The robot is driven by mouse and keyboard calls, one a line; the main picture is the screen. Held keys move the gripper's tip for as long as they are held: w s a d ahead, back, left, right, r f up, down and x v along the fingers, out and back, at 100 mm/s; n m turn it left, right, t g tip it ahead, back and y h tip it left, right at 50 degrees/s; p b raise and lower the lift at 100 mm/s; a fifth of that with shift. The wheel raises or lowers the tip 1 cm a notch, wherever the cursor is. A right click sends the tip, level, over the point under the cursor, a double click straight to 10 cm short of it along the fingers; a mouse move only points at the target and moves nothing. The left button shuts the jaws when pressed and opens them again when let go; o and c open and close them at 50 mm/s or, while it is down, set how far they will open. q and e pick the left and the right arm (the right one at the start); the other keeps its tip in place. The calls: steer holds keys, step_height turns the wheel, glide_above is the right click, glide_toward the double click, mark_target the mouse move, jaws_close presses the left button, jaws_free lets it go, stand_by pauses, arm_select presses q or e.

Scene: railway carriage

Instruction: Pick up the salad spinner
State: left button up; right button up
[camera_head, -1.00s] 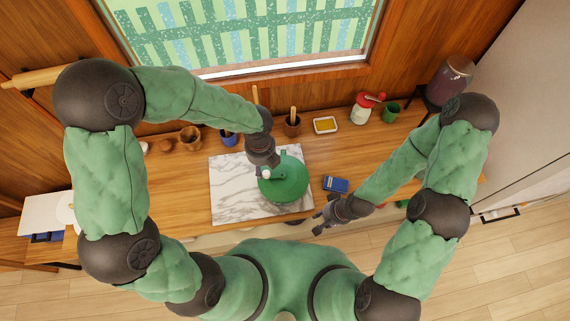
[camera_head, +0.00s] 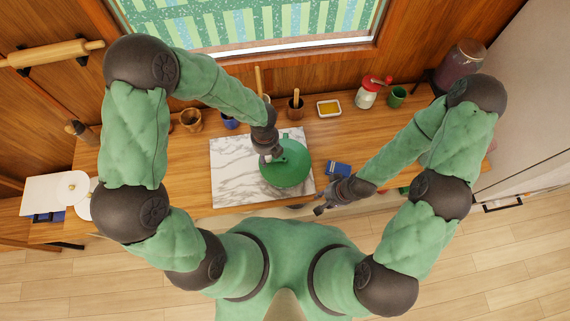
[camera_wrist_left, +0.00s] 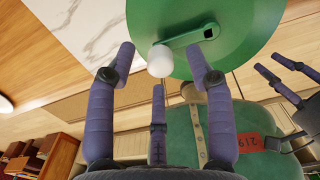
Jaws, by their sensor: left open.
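The salad spinner (camera_head: 287,172) is green and round and stands at the right part of a white marble board (camera_head: 232,178). Its lid fills the top of the left wrist view (camera_wrist_left: 240,45), with a green crank arm and a white knob (camera_wrist_left: 160,61). My left gripper (camera_head: 273,156) is over the lid's upper left edge. In the wrist view its fingers (camera_wrist_left: 161,68) are spread around the knob, with visible gaps at the sides; contact cannot be told. My right gripper (camera_head: 321,207) is at the counter's front edge, right of the board, its fingers apart and empty.
A blue box (camera_head: 337,168) lies right of the spinner. Behind are a wooden cup (camera_head: 295,108), a yellow dish (camera_head: 328,108), a red and white grinder (camera_head: 367,94) and a green cup (camera_head: 397,97). The counter (camera_head: 180,168) left of the board is largely clear.

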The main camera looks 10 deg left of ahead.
arm_select(q)
step_height(320, 180, down, 2)
steer(key=shift+w+f, duration=0.1)
jaws_close()
steer(key=shift+r, duration=0.25)
